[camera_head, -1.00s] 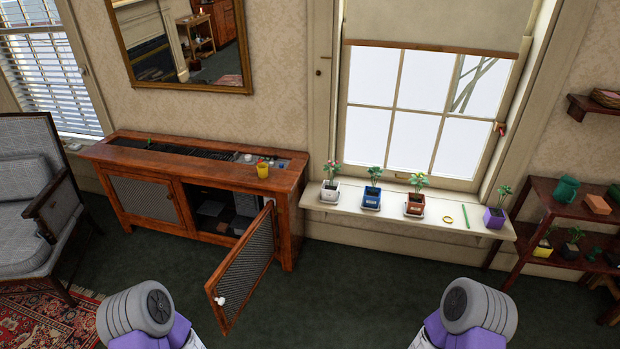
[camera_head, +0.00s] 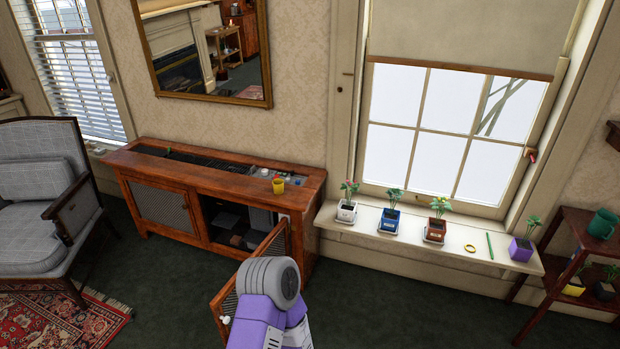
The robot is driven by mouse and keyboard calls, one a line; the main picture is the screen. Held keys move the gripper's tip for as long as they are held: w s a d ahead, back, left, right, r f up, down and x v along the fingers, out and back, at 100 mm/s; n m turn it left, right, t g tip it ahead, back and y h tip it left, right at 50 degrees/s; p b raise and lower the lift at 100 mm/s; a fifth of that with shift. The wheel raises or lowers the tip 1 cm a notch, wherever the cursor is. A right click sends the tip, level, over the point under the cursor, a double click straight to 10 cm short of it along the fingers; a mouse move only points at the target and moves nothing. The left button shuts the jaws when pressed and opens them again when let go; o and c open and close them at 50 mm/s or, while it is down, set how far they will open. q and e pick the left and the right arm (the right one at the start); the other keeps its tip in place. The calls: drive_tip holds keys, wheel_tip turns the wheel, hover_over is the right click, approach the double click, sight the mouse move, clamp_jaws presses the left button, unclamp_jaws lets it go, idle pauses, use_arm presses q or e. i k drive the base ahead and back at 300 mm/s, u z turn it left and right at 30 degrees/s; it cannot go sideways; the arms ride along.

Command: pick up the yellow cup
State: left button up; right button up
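The yellow cup (camera_head: 278,187) stands upright on the right end of the top of a reddish-brown wooden cabinet (camera_head: 228,171). It is small in the head view, and a bit of red shows at its rim. No gripper touches it. Neither gripper is in view. One of my arm links, grey and purple, rises from the bottom centre, below the cup and in front of the cabinet's open door.
The cabinet's mesh door (camera_head: 250,268) hangs open into the room. A white windowsill (camera_head: 462,238) to the right holds several potted plants, a yellow ring (camera_head: 470,248) and a green stick (camera_head: 490,245). A grey armchair (camera_head: 35,240) stands left. Dark carpet (camera_head: 165,270) between is clear.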

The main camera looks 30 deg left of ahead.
sight(278, 183)
drive_tip(key=u, duration=0.05)
drive_tip(key=i, duration=2)
drive_tip(key=u, duration=1.5)
drive_tip(key=i, duration=0.95)
drive_tip(key=u, duration=1.05)
